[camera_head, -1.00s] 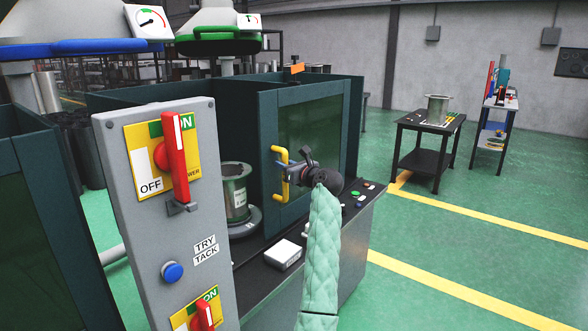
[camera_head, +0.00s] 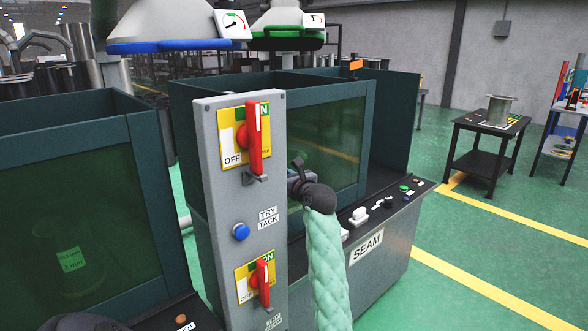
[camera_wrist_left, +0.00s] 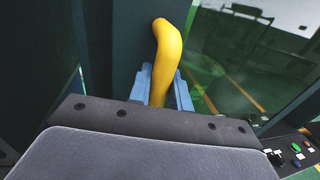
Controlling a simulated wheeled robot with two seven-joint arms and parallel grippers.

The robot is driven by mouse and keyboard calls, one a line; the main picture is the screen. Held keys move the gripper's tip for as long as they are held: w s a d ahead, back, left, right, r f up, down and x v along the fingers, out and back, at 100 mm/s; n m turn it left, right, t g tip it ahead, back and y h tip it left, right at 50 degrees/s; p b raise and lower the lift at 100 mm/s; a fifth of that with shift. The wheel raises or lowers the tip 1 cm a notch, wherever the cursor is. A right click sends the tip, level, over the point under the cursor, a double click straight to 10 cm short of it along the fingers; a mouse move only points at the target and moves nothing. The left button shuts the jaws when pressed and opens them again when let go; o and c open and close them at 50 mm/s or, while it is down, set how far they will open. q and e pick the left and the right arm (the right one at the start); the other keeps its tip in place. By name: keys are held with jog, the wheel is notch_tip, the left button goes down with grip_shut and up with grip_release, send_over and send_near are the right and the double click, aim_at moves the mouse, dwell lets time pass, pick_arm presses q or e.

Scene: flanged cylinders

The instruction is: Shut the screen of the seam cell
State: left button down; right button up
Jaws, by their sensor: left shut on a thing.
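The seam cell is a dark teal booth with a SEAM label (camera_head: 367,247) on its front. Its screen (camera_head: 330,150), a framed green window, stands across the front, and its left edge is hidden behind the grey switch post (camera_head: 243,210). My left gripper (camera_head: 294,184) is at the screen's left side, close to the post. In the left wrist view its blue fingers (camera_wrist_left: 162,90) are shut around the yellow handle (camera_wrist_left: 168,45) on the screen's frame. The handle is hidden in the head view. I cannot tell whether the screen's left edge meets the cell wall. My right gripper is out of view.
The switch post with red levers stands close on the left of my left arm. Another cell (camera_head: 75,200) with a green window stands at the left. A black table (camera_head: 490,140) with a flanged cylinder stands at the right; the green floor between is clear.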

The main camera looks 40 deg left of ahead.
pick_arm(q)
jog(key=shift+s, duration=0.3)
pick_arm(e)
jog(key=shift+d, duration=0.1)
pick_arm(q)
jog(key=c, duration=1.3)
grip_release()
jog(key=shift+c, duration=0.2)
